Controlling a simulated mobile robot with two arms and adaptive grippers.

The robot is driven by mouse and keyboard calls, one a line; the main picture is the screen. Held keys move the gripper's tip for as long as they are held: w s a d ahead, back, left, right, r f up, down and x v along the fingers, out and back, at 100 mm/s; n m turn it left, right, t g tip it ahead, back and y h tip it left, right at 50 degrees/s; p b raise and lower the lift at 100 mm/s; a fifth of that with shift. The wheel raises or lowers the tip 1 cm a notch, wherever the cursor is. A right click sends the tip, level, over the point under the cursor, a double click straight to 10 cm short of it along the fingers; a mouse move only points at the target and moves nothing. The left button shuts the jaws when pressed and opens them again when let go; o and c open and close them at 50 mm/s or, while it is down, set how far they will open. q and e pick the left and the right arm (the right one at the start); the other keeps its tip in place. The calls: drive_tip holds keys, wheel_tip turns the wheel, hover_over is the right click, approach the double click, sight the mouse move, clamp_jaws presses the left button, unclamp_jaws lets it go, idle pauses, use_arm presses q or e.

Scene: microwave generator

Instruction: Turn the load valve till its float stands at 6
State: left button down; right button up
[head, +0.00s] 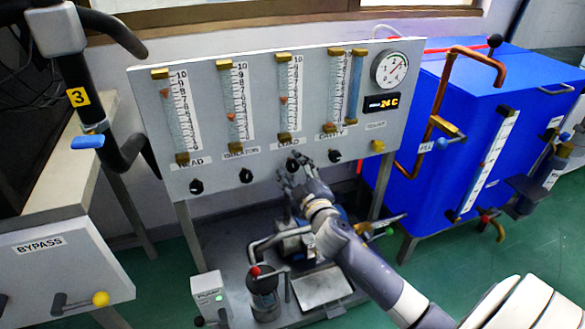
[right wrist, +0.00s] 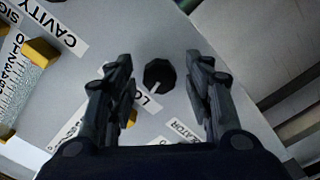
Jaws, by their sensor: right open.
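The grey panel (head: 258,140) carries a row of float tubes with black knobs below. The load tube (head: 293,88) is third from the left. Its red float (head: 284,100) stands around mid-scale; the exact number is too small to read. The load valve knob (head: 293,164) is black, below that tube and just above my right gripper (head: 291,181). In the right wrist view, the knob (right wrist: 159,75) with a pale pointer line sits between the two open fingers (right wrist: 160,85), with a gap on both sides. A finger partly hides its label. My left gripper is not in view.
Neighbouring knobs stand left (head: 246,175) and right (head: 335,156) of the load knob. A round gauge (head: 391,69) and an orange display (head: 382,103) are at the panel's right. A blue tank (head: 480,110) with copper pipes stands to the right. A pump and pipework (head: 264,285) lie below.

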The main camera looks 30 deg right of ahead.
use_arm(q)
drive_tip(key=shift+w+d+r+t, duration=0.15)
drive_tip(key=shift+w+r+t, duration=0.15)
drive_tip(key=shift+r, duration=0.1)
use_arm(e)
drive_tip(key=shift+w+d, duration=0.15)
drive_tip(key=shift+w, duration=0.55)
drive_tip(key=shift+c, duration=0.4)
drive_tip(key=c, duration=1)
drive_tip(key=shift+n+p, duration=0.75)
drive_tip(key=shift+n, duration=0.35)
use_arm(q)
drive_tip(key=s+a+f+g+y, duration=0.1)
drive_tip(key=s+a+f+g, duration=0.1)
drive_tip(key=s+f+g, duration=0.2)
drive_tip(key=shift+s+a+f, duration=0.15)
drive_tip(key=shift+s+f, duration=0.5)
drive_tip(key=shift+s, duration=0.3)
use_arm(e)
drive_tip(key=o, duration=1.1)
drive_tip(key=shift+s, duration=0.1)
